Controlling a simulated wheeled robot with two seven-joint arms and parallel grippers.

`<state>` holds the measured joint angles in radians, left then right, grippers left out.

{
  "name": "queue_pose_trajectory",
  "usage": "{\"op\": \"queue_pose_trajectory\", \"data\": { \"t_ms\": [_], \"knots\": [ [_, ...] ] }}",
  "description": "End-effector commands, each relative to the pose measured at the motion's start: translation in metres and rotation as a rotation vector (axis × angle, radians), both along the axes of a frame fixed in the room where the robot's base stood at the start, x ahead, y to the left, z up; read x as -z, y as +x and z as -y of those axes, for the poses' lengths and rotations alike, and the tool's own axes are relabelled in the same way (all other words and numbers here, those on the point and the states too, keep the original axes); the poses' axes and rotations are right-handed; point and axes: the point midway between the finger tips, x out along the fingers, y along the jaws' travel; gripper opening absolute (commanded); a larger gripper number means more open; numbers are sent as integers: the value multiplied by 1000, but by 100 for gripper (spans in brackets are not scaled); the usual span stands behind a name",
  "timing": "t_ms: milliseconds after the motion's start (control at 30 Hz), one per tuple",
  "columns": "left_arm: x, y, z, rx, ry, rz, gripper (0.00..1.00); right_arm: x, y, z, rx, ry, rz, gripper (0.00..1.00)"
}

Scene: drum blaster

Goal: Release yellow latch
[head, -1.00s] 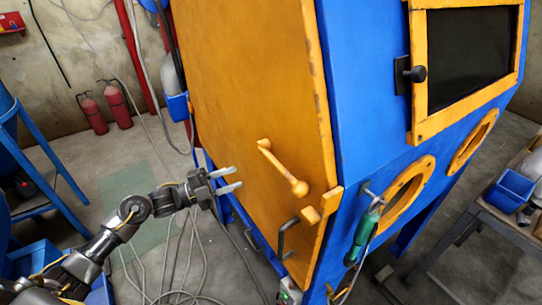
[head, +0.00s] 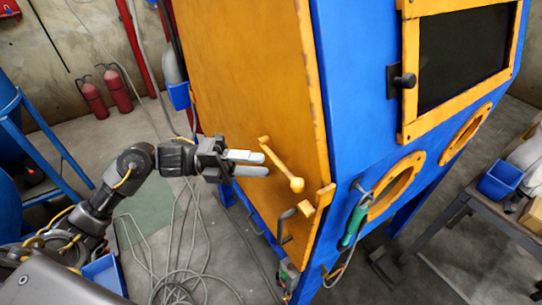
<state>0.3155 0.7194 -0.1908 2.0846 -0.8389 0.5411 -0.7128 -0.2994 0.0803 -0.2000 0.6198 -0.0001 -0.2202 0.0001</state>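The yellow latch (head: 280,164) is a slanted bar with a round knob at its lower right end. It is on the yellow side door (head: 245,75) of the blue cabinet (head: 352,100). A yellow catch block (head: 320,200) sits at the door's right edge, below and right of the knob. My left gripper (head: 268,163) is left of the latch, with its two pale fingers apart and pointing right at the bar. The fingertips look very close to the bar; I cannot tell whether they touch. Nothing shows between the fingers. My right gripper is not in view.
A dark door handle (head: 287,226) is below the latch. A green blasting tool (head: 352,226) hangs on the cabinet front. Loose cables (head: 180,250) lie on the floor. Two red extinguishers (head: 105,92) stand by the wall, and a table (head: 480,222) is at the right.

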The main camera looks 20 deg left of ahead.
Motion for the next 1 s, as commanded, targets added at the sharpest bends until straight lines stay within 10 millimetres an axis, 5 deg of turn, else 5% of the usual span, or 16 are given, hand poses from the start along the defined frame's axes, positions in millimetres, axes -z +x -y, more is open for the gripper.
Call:
{"op": "queue_pose_trajectory", "data": {
  "t_ms": [233, 633, 900, 1000],
  "knots": [
    [-7, 3, 32, -1, -1, 0, 34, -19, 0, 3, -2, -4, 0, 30],
    [-5, 4, 39, -1, 1, 1, 34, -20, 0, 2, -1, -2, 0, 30],
    [-5, 4, 38, -1, 1, 0, 0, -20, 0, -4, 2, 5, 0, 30],
    [-5, 4, 38, -1, 1, 0, 0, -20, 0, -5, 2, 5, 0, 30]
  ]
}}
